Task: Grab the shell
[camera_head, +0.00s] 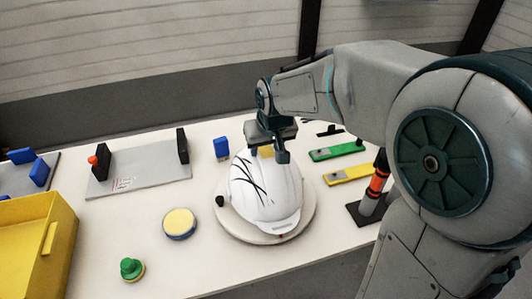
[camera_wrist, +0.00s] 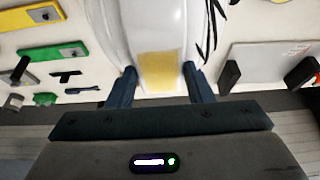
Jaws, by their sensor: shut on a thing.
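The white helmet shell (camera_head: 266,195) with black streaks rests on a round pale base (camera_head: 301,222) on the table in the head view. In the wrist view the shell (camera_wrist: 158,28) fills the top middle, with a yellow patch on its near end. My gripper (camera_head: 266,158) is at the far end of the shell, reaching down from above. In the wrist view its two fingers (camera_wrist: 160,82) stand on either side of the shell's yellow-patched end, shut on it. The exact finger contact is hard to see.
On the white table (camera_head: 110,230) are a yellow bin (camera_head: 38,240), a grey plate (camera_head: 140,177) with black uprights, a yellow-topped round button (camera_head: 180,222), a green knob (camera_head: 131,268), green (camera_head: 337,151) and yellow (camera_head: 350,174) bars, and an orange-grey post (camera_head: 376,185) right of the shell.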

